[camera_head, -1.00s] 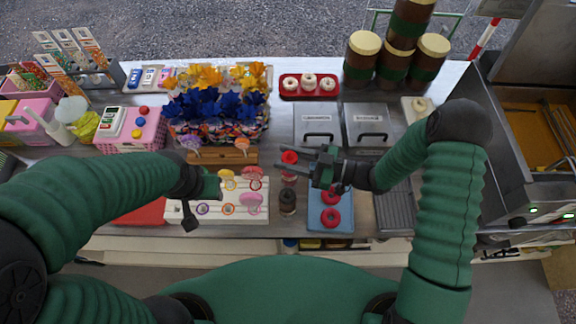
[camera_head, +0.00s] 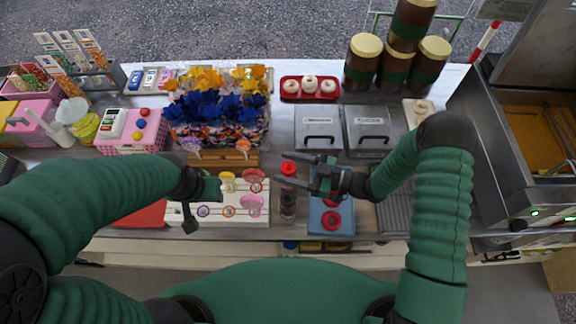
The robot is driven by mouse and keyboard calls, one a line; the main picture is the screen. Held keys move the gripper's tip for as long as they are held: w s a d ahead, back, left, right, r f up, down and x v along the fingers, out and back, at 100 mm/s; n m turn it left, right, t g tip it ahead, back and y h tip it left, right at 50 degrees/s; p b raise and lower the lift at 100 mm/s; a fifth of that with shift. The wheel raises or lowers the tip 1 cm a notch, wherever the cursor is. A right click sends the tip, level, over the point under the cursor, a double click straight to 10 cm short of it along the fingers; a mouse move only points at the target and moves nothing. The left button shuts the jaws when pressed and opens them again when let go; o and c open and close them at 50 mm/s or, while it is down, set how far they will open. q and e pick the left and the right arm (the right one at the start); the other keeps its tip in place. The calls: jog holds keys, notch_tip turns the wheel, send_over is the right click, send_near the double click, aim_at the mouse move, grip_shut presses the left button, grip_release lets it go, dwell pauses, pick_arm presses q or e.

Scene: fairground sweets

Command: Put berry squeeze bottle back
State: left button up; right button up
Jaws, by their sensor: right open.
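The berry squeeze bottle, with a red top (camera_head: 288,168), stands near the middle of the counter, just behind a dark bottle (camera_head: 288,207). My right gripper (camera_head: 279,168) reaches in from the right. It is open, with one finger on the far side of the red top and one on the near side; I cannot tell whether either touches it. My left gripper (camera_head: 205,190) is at the left end of the white sweets stand (camera_head: 233,215), apart from the bottle; its jaws are too dark and small to read.
A blue tray (camera_head: 318,229) with red rings lies right of the bottles, partly under my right gripper. Two lidded metal bins (camera_head: 318,126) stand behind it. A wooden holder (camera_head: 232,158) and blue and yellow flowers (camera_head: 218,105) stand at the left back.

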jog(key=shift+r, duration=0.2)
jog(key=b+v, duration=0.3)
jog(key=v, duration=0.9)
jog(key=w+d+m+t+h, duration=0.4)
jog(key=w+d+m+h, duration=0.3)
jog(key=w+h, duration=0.5)
jog(key=s+r+m+g+h, duration=0.1)
jog(key=s+m+g+h, duration=0.1)
jog(key=s, duration=0.8)
jog(key=s+d+r+m+g+h, duration=0.1)
jog(key=s+m+g+h, duration=0.2)
jog(key=s, duration=0.7)
jog(key=m+g, duration=0.1)
jog(key=m, duration=0.1)
jog(key=shift+r+m, duration=0.25)
jog(key=shift+m, duration=0.05)
